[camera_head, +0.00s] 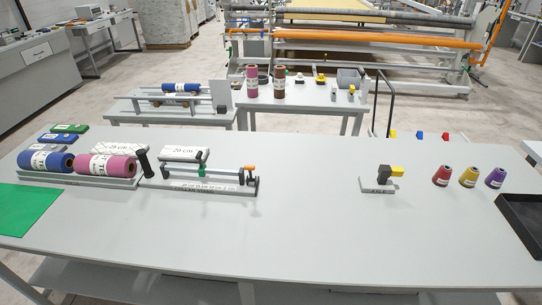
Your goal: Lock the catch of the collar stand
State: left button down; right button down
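A grey stand (215,187) with a printed scale along its front edge is on the left-centre of the table; it appears to be the collar stand. A thin pale bar (225,174) runs across it, with a green piece (201,171) on the bar and a small orange piece (249,168) at its right end. A black upright lever (143,162) leans at the stand's left end. I cannot tell which part is the catch, or whether it is locked. Neither of my grippers is in view.
A blue roll (46,161) and a pink roll (106,165) lie left of the stand. A black tray (520,222) is at the right edge. The table front (290,240) is clear.

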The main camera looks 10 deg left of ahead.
aim_at(250, 168)
jog(key=z, duration=1.3)
jog(key=k+j+z, duration=0.4)
jog(key=z, duration=0.2)
jog(key=k+j, duration=0.75)
jog(key=k, duration=0.1)
